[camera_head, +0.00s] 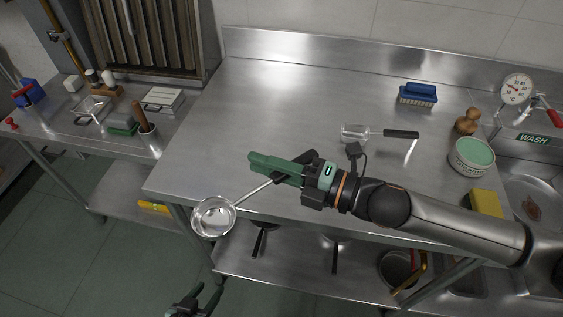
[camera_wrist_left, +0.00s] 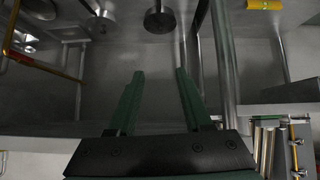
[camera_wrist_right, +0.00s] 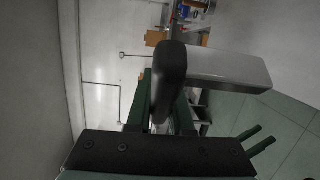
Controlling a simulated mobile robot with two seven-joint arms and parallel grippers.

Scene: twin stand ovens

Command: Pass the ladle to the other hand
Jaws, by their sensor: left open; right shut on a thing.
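The ladle has a shiny metal bowl (camera_head: 213,217) and a dark grip. My right gripper (camera_head: 268,170) is shut on its dark grip above the front part of the steel table (camera_head: 250,110). The bowl hangs out to the lower left, over the table's front edge. In the right wrist view, the dark grip (camera_wrist_right: 169,80) lies between the fingers, with a pale metal part beyond it. My left gripper (camera_head: 203,296) is low at the bottom edge, apart from the ladle and mostly out of frame. Its fingers (camera_wrist_left: 160,75) are spread and empty in the left wrist view.
A black-handled utensil (camera_head: 400,134), a blue brush (camera_head: 418,94), a green-topped tub (camera_head: 472,157) and a yellow sponge (camera_head: 485,203) lie on the right. A sink (camera_head: 535,190) is beyond. Pans rest on the lower shelf (camera_head: 300,270). The table's left part is clear.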

